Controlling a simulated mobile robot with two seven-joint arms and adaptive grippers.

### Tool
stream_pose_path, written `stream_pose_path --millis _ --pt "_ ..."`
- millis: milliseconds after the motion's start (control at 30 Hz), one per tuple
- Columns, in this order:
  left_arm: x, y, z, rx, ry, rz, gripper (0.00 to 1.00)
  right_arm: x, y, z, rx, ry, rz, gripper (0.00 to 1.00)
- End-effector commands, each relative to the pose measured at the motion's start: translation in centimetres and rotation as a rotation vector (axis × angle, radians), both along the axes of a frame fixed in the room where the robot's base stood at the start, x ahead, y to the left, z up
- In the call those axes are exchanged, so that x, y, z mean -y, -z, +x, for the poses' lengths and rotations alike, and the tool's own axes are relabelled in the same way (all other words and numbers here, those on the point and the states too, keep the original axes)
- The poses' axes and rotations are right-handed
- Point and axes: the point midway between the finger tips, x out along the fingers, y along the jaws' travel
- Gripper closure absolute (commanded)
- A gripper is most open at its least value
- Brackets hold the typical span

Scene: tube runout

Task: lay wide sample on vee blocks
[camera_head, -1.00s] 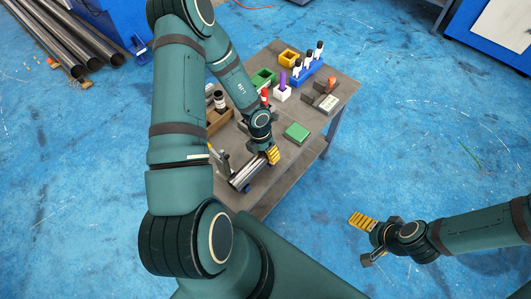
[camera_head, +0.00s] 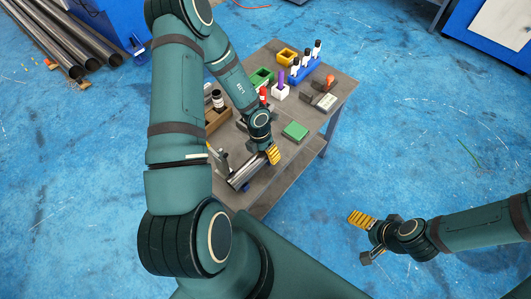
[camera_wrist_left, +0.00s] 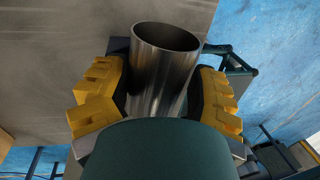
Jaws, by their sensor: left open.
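The wide sample is a shiny metal tube (camera_head: 242,174) lying near the table's front edge, partly hidden by my left arm. In the left wrist view the tube (camera_wrist_left: 163,75) stands between the two yellow-padded fingers, its open end facing away. My left gripper (camera_head: 248,162) is open around it; in the wrist view small gaps seem to show beside the left gripper (camera_wrist_left: 160,98). A small blue piece shows beneath the tube, but I cannot make out the vee blocks clearly. My right gripper (camera_head: 366,238) is open and empty over the floor, right of the table.
The grey table (camera_head: 290,170) also holds a green block (camera_head: 295,131), a blue rack (camera_head: 305,70) with vials, a yellow bin (camera_head: 287,55), a green bin (camera_head: 262,77), a white holder (camera_head: 280,92) and a wooden box (camera_head: 216,118). The table's front right is clear.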

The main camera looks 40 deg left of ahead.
Motion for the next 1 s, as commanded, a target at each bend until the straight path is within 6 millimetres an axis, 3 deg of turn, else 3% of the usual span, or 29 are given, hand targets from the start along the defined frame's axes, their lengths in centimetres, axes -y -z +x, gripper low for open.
stream_pose_path --millis 33,167,500,700,1000 --pt "-1.0 0.8 -0.6 -0.013 -0.011 0.01 0.15 0.0 0.3 0.0 0.0 0.0 0.0 0.13" --pt "-1.2 -0.5 -0.6 -0.012 -0.013 0.012 0.15 0.0 0.3 0.0 0.0 0.0 0.0 0.13" --pt "-1.6 -7.8 -0.5 0.002 -0.01 0.011 0.15 0.0 0.1 0.0 0.0 0.0 0.0 0.13" --pt "-1.7 -11.0 -0.6 0.006 -0.005 0.009 0.15 0.0 0.1 0.0 0.0 0.0 0.0 0.13" --pt "-1.6 -12.3 -0.6 0.006 0.0 0.007 0.15 0.0 0.0 0.0 0.0 0.0 0.0 0.13"
